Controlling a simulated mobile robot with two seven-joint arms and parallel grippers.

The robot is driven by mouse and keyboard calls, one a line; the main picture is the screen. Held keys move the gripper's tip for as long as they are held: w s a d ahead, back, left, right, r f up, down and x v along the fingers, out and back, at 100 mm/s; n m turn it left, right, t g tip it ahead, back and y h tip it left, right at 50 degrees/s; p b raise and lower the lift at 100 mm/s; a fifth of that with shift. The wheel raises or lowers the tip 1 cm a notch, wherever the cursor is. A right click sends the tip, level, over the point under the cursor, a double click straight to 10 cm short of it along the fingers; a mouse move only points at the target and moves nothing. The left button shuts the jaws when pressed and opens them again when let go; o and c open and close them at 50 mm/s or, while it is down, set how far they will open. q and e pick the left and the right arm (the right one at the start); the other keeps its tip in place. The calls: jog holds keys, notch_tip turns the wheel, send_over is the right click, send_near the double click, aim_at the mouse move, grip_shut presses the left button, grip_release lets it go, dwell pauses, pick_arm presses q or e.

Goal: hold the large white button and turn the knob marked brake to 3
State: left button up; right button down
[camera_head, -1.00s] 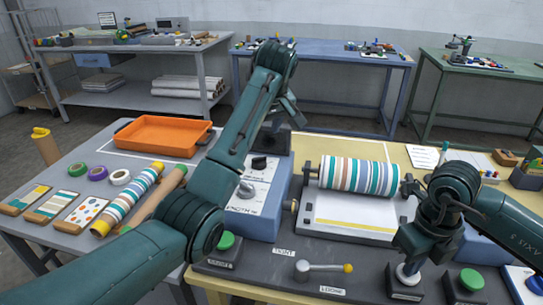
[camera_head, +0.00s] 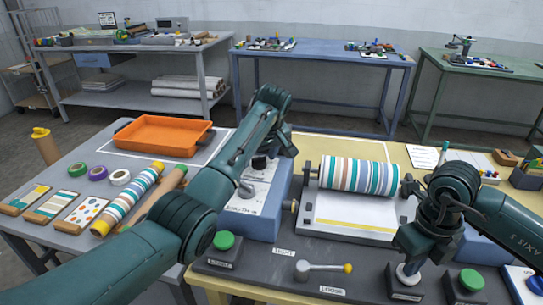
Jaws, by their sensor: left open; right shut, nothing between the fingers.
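A blue control box (camera_head: 262,220) with a pale front panel carries a black knob (camera_head: 259,163) and a grey knob (camera_head: 246,189) below it. I cannot read which is marked brake or where either points. My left gripper (camera_head: 272,152) is open, at the black knob, partly covering it; I cannot tell whether it touches. The large white button (camera_head: 406,275) sits on a dark block at the front right. My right gripper (camera_head: 411,264) is shut and empty, pointing down right at the button's top, and seems to touch it.
A striped roller (camera_head: 358,176) stands behind a white sheet on the press. A lever (camera_head: 318,267) with a yellow tip lies between tight and loose labels. Green buttons (camera_head: 224,240) and (camera_head: 470,279) flank the front. An orange tray (camera_head: 163,135) is at the left.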

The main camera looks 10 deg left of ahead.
pick_arm(q)
jog(key=shift+f, duration=0.15)
jog(key=shift+c, duration=0.3)
pick_arm(e)
jog(key=shift+s+f, duration=0.2)
jog(key=shift+f, duration=0.05)
pick_arm(q)
jog(key=c, duration=0.9)
jog(key=shift+c, duration=0.2)
jog(key=shift+a, duration=0.1)
jog(key=m+h, duration=0.1)
jog(key=m, duration=0.3)
jog(key=shift+a+m+t+h, duration=0.15)
jog(key=shift+m+t+h, duration=0.15)
jog(key=shift+m+h, duration=0.1)
jog(key=shift+a+m+h, duration=0.1)
jog(key=shift+m+h, duration=0.8)
jog(key=shift+m, duration=1.6)
jog(key=o, duration=1)
